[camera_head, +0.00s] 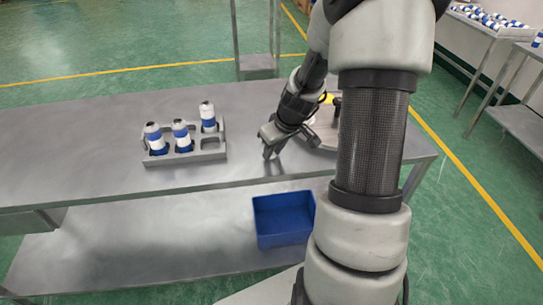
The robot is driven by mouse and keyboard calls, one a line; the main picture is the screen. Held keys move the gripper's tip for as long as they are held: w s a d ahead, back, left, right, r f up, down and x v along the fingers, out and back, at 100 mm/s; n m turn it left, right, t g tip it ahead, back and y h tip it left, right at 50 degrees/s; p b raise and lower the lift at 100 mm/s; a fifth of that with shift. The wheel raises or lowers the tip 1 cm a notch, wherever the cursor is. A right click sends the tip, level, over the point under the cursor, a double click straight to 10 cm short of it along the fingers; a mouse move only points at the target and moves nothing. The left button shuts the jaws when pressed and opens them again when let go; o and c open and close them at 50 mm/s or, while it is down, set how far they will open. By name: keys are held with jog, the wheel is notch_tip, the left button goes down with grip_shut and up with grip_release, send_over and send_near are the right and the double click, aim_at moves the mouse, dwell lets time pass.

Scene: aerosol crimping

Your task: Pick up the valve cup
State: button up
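My gripper (271,154) points down close to the metal table top, just right of the can rack. Its fingers are small and dark here, and I cannot tell whether they are open or shut. I cannot make out a valve cup; a small one at the fingertips could be hidden or too small to see. A grey rack (205,156) holds three blue-and-white cans: one at the front left (155,138), one in the middle (182,136) and one at the back right (208,117).
A round light fixture (322,134) stands on the table behind my arm, partly hidden. A blue bin (284,219) sits on the lower shelf. The table (70,150) is bare left of the rack. Other tables with more cans (487,18) stand at the far right.

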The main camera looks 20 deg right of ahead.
grip_shut()
